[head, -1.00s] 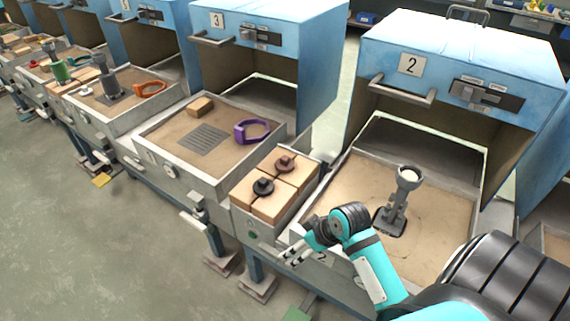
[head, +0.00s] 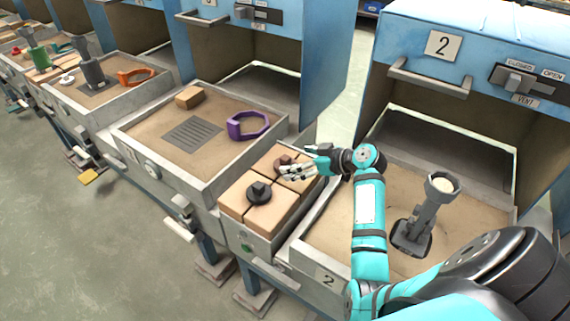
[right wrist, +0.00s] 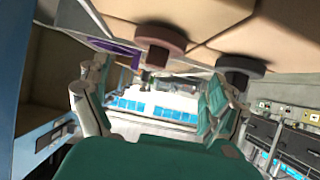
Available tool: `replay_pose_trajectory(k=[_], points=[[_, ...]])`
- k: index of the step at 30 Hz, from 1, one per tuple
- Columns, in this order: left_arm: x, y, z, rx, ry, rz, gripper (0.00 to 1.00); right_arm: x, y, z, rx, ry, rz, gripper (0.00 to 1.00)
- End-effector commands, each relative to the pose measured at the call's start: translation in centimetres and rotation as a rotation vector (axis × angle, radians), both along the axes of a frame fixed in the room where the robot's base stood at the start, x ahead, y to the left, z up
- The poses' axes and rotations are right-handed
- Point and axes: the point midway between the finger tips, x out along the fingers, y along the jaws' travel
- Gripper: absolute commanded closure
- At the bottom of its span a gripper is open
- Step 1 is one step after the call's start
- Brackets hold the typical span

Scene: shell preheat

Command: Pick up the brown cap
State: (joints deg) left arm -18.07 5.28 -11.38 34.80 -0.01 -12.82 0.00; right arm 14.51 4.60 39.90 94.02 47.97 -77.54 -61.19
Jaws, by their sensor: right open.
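The brown cap (head: 283,161) sits on the wooden blocks in the box between two sand trays. My right gripper (head: 291,171) is open and empty, with its fingers by the brown cap and partly in front of it in the head view. In the right wrist view, which is turned over, the brown cap (right wrist: 162,38) hangs from the top of the picture, beyond the open fingers of my right gripper (right wrist: 155,88). A black cap (head: 260,193) sits on the nearer blocks; the right wrist view also shows it (right wrist: 240,65). My left gripper is not in view.
A purple clamp ring (head: 247,126) and a small wooden block (head: 189,97) lie in the tray on the left. A grey stand with a cup (head: 425,215) is in the right-hand tray, beside my right arm. Blue hooded cabinets (head: 480,50) rise behind.

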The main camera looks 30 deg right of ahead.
Motion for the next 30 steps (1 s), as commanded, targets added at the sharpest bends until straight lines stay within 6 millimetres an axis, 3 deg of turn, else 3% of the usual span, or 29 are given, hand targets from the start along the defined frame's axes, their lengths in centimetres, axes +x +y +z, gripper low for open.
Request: replay_pose_trajectory(k=[5, 13, 23, 30], points=[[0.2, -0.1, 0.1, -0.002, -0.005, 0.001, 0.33, 1.0, 0.4, -0.6, 0.001, 0.0, 0.0, 0.06], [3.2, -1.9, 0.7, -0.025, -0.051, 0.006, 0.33, 4.2, 1.3, -2.5, 0.002, 0.001, 0.0, 0.06], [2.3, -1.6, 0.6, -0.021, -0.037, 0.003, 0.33, 5.0, 1.6, -3.1, -0.002, 0.003, -0.001, 0.06], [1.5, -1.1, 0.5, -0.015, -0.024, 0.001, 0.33, 5.0, 1.6, -3.1, -0.001, 0.002, -0.001, 0.33]])
